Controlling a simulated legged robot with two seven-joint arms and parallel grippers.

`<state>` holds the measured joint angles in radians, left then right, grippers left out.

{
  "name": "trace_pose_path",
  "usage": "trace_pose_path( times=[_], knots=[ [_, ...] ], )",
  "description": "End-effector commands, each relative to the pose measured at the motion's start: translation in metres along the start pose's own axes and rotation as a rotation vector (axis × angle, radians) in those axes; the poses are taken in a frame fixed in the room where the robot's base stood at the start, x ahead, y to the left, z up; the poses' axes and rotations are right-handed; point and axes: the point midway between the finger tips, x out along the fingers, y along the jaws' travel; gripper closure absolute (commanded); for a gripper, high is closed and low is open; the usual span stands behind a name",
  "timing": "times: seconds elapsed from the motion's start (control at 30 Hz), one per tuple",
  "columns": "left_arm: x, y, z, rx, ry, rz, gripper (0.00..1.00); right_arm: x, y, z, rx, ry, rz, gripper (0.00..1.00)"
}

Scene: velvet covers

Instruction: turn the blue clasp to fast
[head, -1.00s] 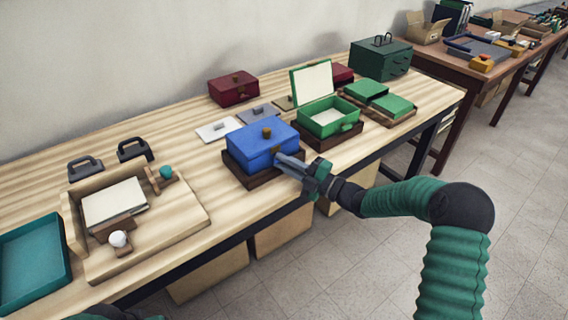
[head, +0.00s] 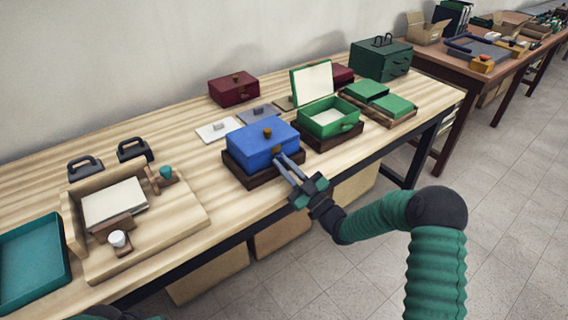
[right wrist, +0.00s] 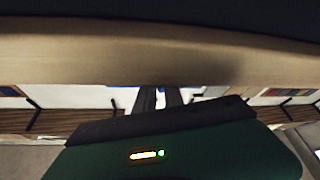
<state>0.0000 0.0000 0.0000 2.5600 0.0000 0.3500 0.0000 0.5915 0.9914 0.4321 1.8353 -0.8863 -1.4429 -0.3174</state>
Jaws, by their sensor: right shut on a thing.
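The blue box (head: 258,143), with its lid closed, sits on a dark wooden base (head: 240,174) near the table's front edge. A brass knob (head: 267,133) is on its lid. The blue box's clasp (head: 277,150) is a small brownish piece on the front face, partly hidden by my fingers. My right gripper (head: 287,162) reaches in from the front right and is shut on the clasp. Its two dark fingers (right wrist: 160,97) show in the right wrist view, where the clasp cannot be made out. My left gripper is out of view.
An open green box (head: 328,118) stands close on the right, its lid raised. A dark red box (head: 234,88) and flat plates (head: 218,129) lie behind. A wooden tray (head: 175,222) is at left.

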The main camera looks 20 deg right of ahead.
Motion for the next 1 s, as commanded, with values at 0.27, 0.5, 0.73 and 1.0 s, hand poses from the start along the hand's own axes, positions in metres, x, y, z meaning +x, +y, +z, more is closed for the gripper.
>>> trace_pose_path(
  times=[0.27, 0.5, 0.73, 1.0],
  knots=[
    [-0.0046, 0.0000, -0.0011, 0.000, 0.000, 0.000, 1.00, -0.0027, -0.0042, 0.0051, 0.185, -0.015, 0.071, 1.00],
    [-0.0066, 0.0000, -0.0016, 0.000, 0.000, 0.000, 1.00, -0.0024, -0.0050, 0.0050, 0.272, -0.015, 0.106, 1.00],
    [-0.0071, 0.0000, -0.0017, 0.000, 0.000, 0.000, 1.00, -0.0025, -0.0050, 0.0054, 0.300, -0.015, 0.119, 1.00],
    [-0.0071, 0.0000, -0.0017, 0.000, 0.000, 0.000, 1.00, -0.0024, -0.0052, 0.0054, 0.302, -0.015, 0.120, 1.00]
  ],
)
